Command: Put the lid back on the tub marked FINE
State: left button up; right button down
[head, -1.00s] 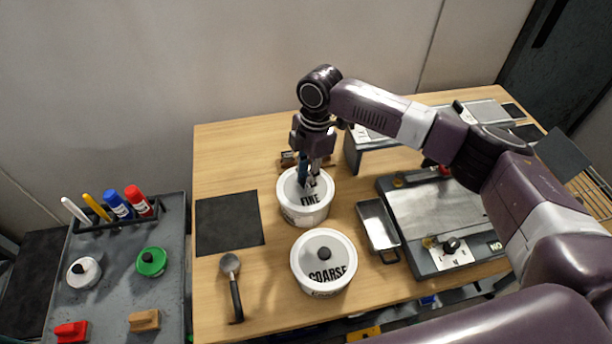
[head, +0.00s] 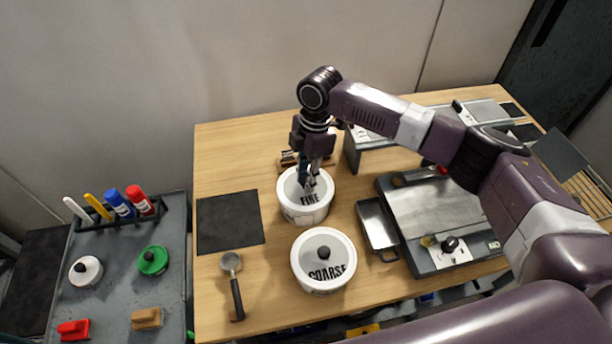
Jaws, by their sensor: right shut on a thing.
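The tub marked FINE (head: 304,214) stands upright on the table, left of centre. Its white lid (head: 290,190), with FINE on its top, lies over the tub's mouth; I cannot tell whether it is fully seated. My right gripper (head: 312,184) points down over the lid and is shut on its knob, which the fingers hide. My left gripper is not in view.
The lidded COARSE tub (head: 323,282) stands just in front. A scoop (head: 234,285) and dark mat (head: 229,221) lie left, a metal pan (head: 377,225) right. A grey cart (head: 112,285) holds markers and knobbed pieces. Bare table lies behind the mat.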

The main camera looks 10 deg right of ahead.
dwell(0.4)
jog(key=c, duration=1.2)
grip_release()
jog(key=shift+o, duration=0.2)
jog(key=shift+r, duration=0.1)
jog(key=shift+r+p, duration=3.45)
jog(key=shift+p, duration=0.15)
jog(key=shift+c, duration=0.3)
grip_shut()
